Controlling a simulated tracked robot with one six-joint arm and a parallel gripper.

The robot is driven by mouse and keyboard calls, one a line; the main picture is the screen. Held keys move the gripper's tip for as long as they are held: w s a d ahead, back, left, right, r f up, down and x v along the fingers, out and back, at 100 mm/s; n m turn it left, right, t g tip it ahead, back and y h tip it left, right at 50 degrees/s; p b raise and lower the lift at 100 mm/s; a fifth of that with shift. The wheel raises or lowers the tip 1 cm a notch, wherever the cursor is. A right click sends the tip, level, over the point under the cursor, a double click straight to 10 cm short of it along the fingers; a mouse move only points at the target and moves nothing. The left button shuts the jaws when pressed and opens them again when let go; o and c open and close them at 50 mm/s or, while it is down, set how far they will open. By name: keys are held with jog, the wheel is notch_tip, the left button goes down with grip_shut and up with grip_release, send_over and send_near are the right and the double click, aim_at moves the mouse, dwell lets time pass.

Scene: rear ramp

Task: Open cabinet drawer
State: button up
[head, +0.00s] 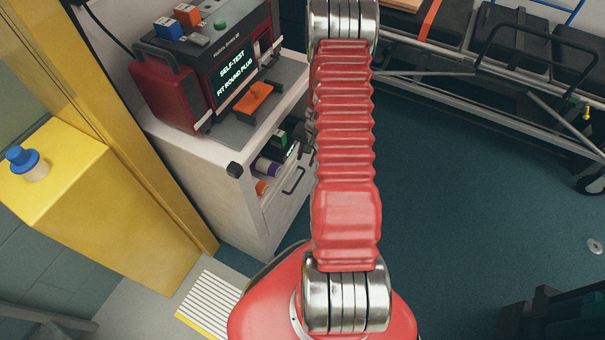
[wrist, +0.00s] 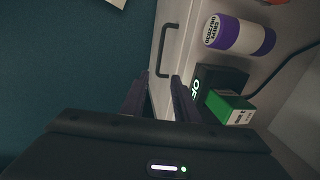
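The white cabinet (head: 205,165) stands left of my arm in the head view. Its drawer front (head: 279,208) is below an open shelf and looks flush with the cabinet. A black bar handle (head: 294,181) is on the drawer front. The handle also shows in the wrist view (wrist: 159,55), upright in the picture. My gripper (wrist: 158,78) is open, with two dark fingers apart and nothing seen between them. The handle lies just beyond the fingertips, roughly in line with the gap; I cannot tell whether they touch.
The shelf holds a purple-and-white roll (wrist: 238,35) and a green box (wrist: 230,108). A red device (head: 205,70) with a screen sits on the cabinet top. A yellow block (head: 95,200) stands left. A stretcher (head: 490,60) is at upper right. Blue floor (head: 460,190) is clear.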

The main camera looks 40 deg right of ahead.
aim_at(300, 177)
jog(key=shift+w+a+f, duration=0.15)
jog(key=shift+w+f, duration=0.25)
jog(key=shift+f, duration=1.8)
jog(key=shift+w+a+f, duration=0.1)
jog(key=shift+w+f, duration=0.3)
jog(key=shift+f, duration=1.8)
jog(key=shift+w+a+f, duration=0.15)
jog(key=shift+w+f, duration=0.25)
jog(key=shift+f, duration=1.8)
jog(key=shift+c, duration=0.3)
grip_shut()
jog(key=shift+w+d, duration=0.15)
